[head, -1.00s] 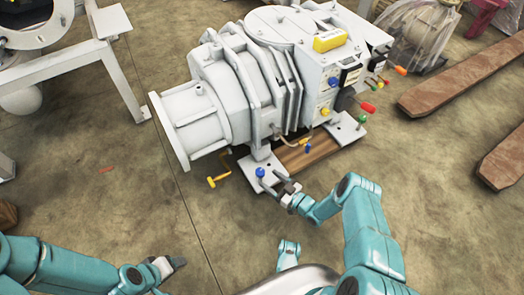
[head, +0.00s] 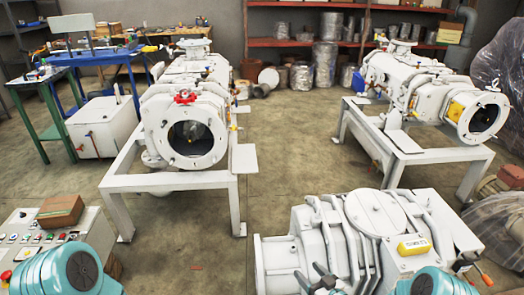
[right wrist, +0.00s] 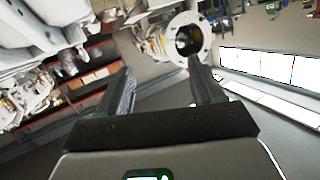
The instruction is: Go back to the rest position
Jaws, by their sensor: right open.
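My right gripper (head: 324,277) shows at the bottom of the head view, its dark fingers in front of the near white screw vacuum (head: 372,215). In the right wrist view the same gripper (right wrist: 158,75) has its two fingers spread wide, with nothing between them. My right forearm shows at the bottom right of the head view. A rounded teal part of my left arm shows at the bottom left; its gripper is out of the picture. The near vacuum's base and lower parts are out of frame.
A white machine on a frame (head: 185,135) stands at centre left, another (head: 425,95) at the right. A control panel (head: 40,243) with a brown box (head: 61,211) is at the lower left. Shelves (head: 315,42) line the back. The floor (head: 290,140) between the machines is clear.

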